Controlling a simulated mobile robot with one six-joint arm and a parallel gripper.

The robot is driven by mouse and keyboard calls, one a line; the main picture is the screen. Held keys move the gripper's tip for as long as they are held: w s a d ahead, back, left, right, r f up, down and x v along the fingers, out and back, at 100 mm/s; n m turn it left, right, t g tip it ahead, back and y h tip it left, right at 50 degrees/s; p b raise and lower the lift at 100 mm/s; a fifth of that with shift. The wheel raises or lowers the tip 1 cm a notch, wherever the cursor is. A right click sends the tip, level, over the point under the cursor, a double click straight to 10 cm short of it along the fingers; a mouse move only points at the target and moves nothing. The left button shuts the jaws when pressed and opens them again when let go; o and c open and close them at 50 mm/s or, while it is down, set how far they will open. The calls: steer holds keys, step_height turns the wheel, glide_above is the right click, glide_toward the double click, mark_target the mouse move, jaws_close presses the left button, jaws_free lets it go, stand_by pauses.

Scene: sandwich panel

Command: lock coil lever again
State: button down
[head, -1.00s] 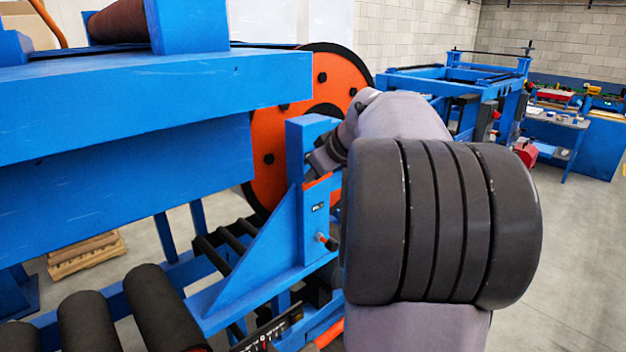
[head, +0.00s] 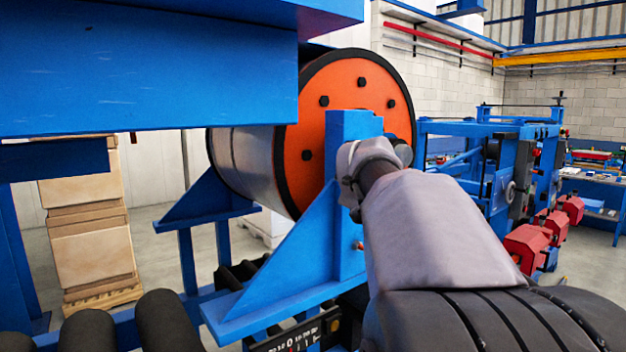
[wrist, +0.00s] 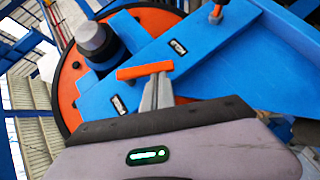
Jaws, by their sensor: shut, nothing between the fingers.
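An orange lever bar (wrist: 145,70) lies across the blue upright stand (wrist: 190,55) in the wrist view, beside a small dark label. My gripper (wrist: 157,80) is shut and empty, its fingertips at the bar's lower edge; I cannot tell whether they touch it. A second orange-handled lever (wrist: 216,12) is further along the same stand. In the head view my gripper is at the upper part of the stand (head: 345,240), and my wrist hides its tips and the upper lever. A small orange part (head: 358,245) shows lower on the stand. The coil (head: 240,155) has an orange end disc (head: 318,120).
A dark shaft end (wrist: 95,40) sticks out close to the fingers. A big blue beam (head: 150,75) is at upper left. Black rollers (head: 165,320) lie at lower left. Blue machinery with red units (head: 525,245) stands at right, past some open floor.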

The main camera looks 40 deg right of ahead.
steer(key=shift+s+d+f+n+h+b, duration=0.15)
steer(key=shift+d+f+n+h+b, duration=0.3)
steer(key=shift+d+f+b, duration=0.6)
steer(key=shift+d+f+p, duration=0.2)
steer(key=shift+f+p, duration=0.1)
